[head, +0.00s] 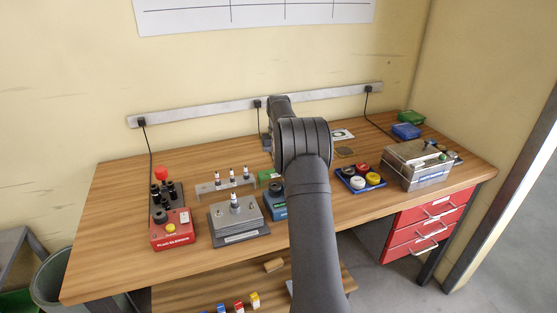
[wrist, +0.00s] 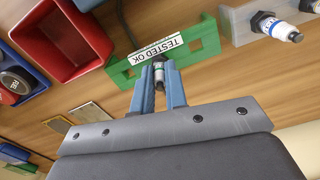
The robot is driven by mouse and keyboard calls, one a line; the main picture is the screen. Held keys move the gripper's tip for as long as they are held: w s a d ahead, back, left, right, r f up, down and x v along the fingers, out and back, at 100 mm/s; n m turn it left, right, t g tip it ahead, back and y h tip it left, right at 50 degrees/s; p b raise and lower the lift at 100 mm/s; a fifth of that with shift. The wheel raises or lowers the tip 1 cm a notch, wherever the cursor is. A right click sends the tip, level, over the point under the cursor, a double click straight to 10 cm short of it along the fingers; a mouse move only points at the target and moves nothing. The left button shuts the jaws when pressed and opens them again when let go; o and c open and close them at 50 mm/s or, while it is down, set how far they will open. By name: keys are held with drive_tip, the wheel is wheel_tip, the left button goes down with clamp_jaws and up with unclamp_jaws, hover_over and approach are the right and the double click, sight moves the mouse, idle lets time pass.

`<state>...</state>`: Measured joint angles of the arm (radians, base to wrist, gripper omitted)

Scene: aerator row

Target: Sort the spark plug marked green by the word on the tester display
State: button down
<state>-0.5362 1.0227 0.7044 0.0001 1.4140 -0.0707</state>
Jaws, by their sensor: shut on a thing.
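In the wrist view my gripper (wrist: 159,88) is shut on a spark plug (wrist: 158,71), a small pale body with a dark lower end between the blue fingers. Its colour mark is too small to make out surely. The plug is at a green holder (wrist: 206,41) with a "TESTED OK" label; I cannot tell whether it is seated in it or just in front. In the head view my arm hides the gripper, and part of the green holder (head: 267,175) shows left of the arm. I cannot read a word on any tester display.
A rack (head: 211,187) with several spark plugs and a grey block (head: 220,222) holding one plug stand left of the arm. The red plug cleaner (head: 172,236) is further left. A red bin (wrist: 62,42) is beside the green holder. A tray of round caps (head: 351,184) lies right.

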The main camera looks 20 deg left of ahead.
drive_tip(key=c, duration=1.4)
unclamp_jaws()
drive_tip(key=shift+o, duration=0.2)
